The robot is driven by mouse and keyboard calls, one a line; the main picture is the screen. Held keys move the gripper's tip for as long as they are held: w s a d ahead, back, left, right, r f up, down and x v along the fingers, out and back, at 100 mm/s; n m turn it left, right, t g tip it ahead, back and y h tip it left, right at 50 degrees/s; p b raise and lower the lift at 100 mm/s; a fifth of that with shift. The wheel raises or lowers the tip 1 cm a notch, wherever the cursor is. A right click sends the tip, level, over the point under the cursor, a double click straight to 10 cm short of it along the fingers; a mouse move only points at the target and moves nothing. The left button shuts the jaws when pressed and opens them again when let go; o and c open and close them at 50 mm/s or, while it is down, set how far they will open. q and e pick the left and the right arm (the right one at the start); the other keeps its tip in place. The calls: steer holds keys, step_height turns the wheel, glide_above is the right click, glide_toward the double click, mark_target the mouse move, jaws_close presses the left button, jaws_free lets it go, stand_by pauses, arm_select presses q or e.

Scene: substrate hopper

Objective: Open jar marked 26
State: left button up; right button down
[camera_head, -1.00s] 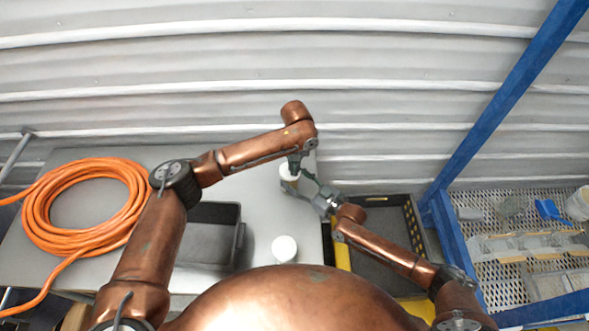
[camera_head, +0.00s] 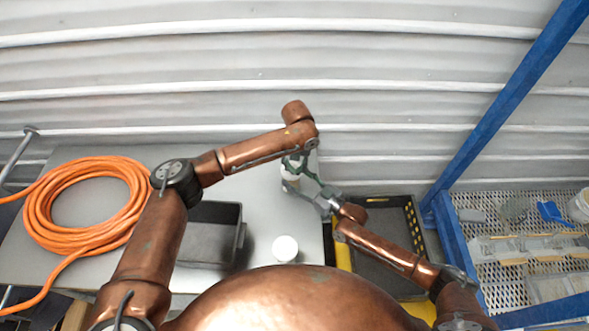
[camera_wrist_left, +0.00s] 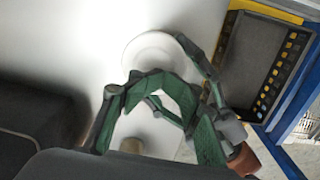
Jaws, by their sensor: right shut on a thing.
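A white jar (camera_head: 291,173) stands upright on the grey table near its right edge. No number is readable on it. My right gripper (camera_head: 309,190) reaches in from the right and is shut on this jar. My left gripper (camera_head: 296,160) is above the jar, pointing down, with its green fingers spread. In the left wrist view, a round white surface (camera_wrist_left: 152,50) shows beyond the fingers of both grippers, which overlap there. A second white jar (camera_head: 285,248) stands nearer to me and is free of both grippers.
A black tray (camera_head: 241,245) lies left of the jars. A coiled orange hose (camera_head: 85,170) is on the table's left. A black crate (camera_head: 408,215) is at the right, beside a blue frame (camera_head: 445,215). The corrugated wall is behind.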

arm_select(q)
step_height(320, 180, up, 4)
arm_select(e)
steer(key=shift+r, duration=0.2)
arm_select(q)
steer(key=shift+o, duration=0.7)
steer(key=shift+d+r, duration=0.1)
steer(key=shift+r, duration=0.1)
steer(key=o, duration=0.6)
steer(key=m, duration=0.1)
steer(key=r+m, duration=0.1)
steer(key=w+r+m, duration=0.1)
steer(key=shift+a+r, duration=0.2)
steer(key=shift+a, duration=0.2)
arm_select(e)
steer(key=shift+f, duration=0.1)
arm_select(q)
steer(key=shift+o, duration=1)
steer(key=shift+f+m, duration=0.1)
steer(key=shift+m, duration=0.2)
steer(key=o, duration=0.4)
steer(key=f, duration=0.7)
steer(key=shift+w+a+f, duration=0.15)
steer(key=shift+w+f, duration=0.05)
steer(key=shift+f, duration=0.1)
steer(key=shift+c, duration=0.7)
